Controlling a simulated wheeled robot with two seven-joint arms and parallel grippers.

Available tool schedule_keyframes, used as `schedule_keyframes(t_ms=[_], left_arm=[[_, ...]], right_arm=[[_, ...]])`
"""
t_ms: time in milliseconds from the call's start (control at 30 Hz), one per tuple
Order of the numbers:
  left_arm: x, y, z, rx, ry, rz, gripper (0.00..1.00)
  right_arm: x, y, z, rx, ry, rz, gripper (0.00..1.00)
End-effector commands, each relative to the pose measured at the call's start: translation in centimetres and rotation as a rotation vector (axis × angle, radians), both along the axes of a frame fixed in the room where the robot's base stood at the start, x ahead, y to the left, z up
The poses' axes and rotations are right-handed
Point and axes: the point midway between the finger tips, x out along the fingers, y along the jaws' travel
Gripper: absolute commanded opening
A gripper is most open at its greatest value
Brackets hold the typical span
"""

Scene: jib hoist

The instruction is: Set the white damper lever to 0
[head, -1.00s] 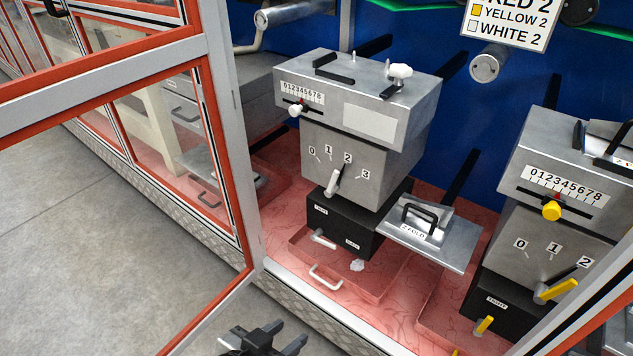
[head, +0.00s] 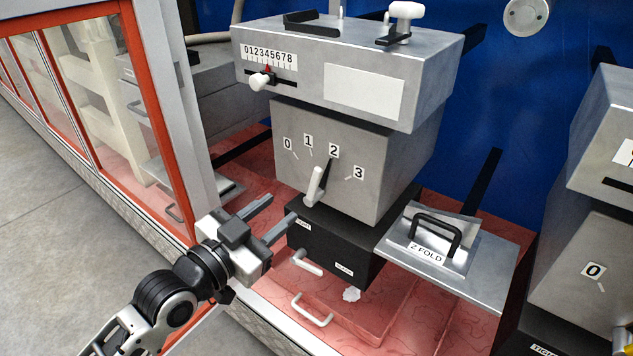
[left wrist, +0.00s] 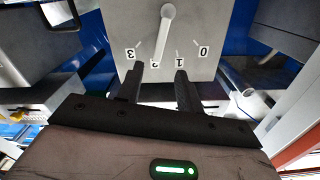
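The white damper lever (head: 316,186) is on the front of a grey box (head: 390,170) with a dial marked 0 to 3. Its black pointer end is at the 2, and its white handle hangs down. My left gripper (head: 282,211) is in front of and to the lower left of the lever, fingers apart and empty, not touching it. In the left wrist view the dial appears upside down, with the lever (left wrist: 166,30) beyond the open fingers (left wrist: 160,84); the 2 is partly hidden. My right gripper is in neither view.
Below the dial is a black box (head: 330,245) with a white lever (head: 308,263). Above it is a scale with a white knob (head: 260,81). A metal Z FOLD plate (head: 490,262) juts out at right. A red-framed glass door (head: 150,90) stands at left.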

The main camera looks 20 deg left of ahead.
Motion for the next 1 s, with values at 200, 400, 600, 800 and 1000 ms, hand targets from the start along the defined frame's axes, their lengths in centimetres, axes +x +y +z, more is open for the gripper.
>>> schedule_keyframes(t_ms=[200, 400, 600, 800, 1000], left_arm=[[4.7, -1.7, 0.0, -0.005, -0.004, 0.001, 0.36], [8.3, -3.1, -0.1, -0.003, -0.001, -0.001, 0.36], [10.4, -3.8, -0.1, -0.002, 0.001, -0.001, 0.36], [11.0, -4.0, -0.1, 0.001, 0.002, -0.001, 0.36], [10.9, -4.0, -0.1, 0.001, 0.002, 0.000, 0.31]], right_arm=[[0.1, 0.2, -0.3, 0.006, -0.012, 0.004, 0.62], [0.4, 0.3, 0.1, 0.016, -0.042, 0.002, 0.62], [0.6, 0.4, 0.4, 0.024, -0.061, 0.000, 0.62], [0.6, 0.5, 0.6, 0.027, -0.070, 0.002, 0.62], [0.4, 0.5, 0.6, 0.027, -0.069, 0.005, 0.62]])
